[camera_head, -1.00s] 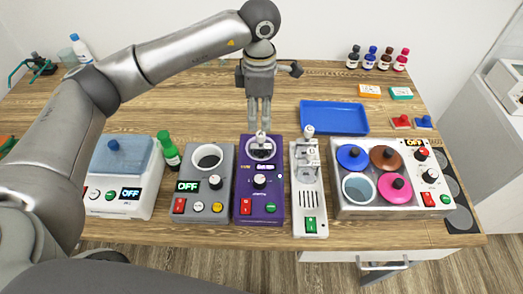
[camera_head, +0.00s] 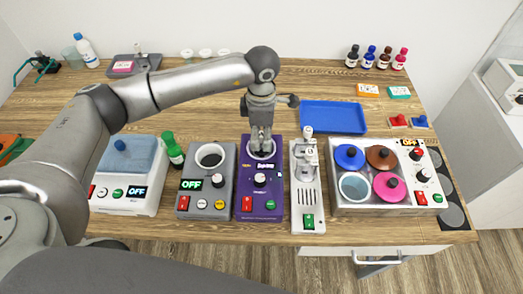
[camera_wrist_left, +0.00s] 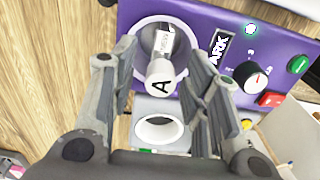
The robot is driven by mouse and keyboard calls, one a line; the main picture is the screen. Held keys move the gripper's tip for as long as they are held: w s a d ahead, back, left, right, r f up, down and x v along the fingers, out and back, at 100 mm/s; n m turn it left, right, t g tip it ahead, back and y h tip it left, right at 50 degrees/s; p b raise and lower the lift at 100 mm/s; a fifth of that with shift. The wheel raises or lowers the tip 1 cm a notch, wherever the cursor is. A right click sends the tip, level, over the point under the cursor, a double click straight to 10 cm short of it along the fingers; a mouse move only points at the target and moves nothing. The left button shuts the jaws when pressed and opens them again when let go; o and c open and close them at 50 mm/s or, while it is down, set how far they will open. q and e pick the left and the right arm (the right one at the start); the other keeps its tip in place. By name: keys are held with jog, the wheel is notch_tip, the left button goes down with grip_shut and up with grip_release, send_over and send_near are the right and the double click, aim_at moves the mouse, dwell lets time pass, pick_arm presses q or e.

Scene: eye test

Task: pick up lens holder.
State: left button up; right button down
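A white upright piece with a round top marked "A" (camera_wrist_left: 160,82) stands in the round opening of the purple device (camera_wrist_left: 195,30); I take it to be the lens holder. In the head view the purple device (camera_head: 261,205) is at the middle front, and my left gripper hides the piece there. My left gripper (camera_head: 262,152) points down over the opening. In the left wrist view its fingers (camera_wrist_left: 162,58) are apart, one on each side of the piece, with visible gaps. My right gripper is not in view.
A grey device (camera_head: 207,205) stands close left of the purple one and a slim white device (camera_head: 308,190) close right. A four-well unit (camera_head: 340,206) is further right. A blue tray (camera_head: 333,107) lies behind. The wood behind the grey device is mostly clear.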

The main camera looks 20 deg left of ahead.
pick_arm(q)
grip_shut()
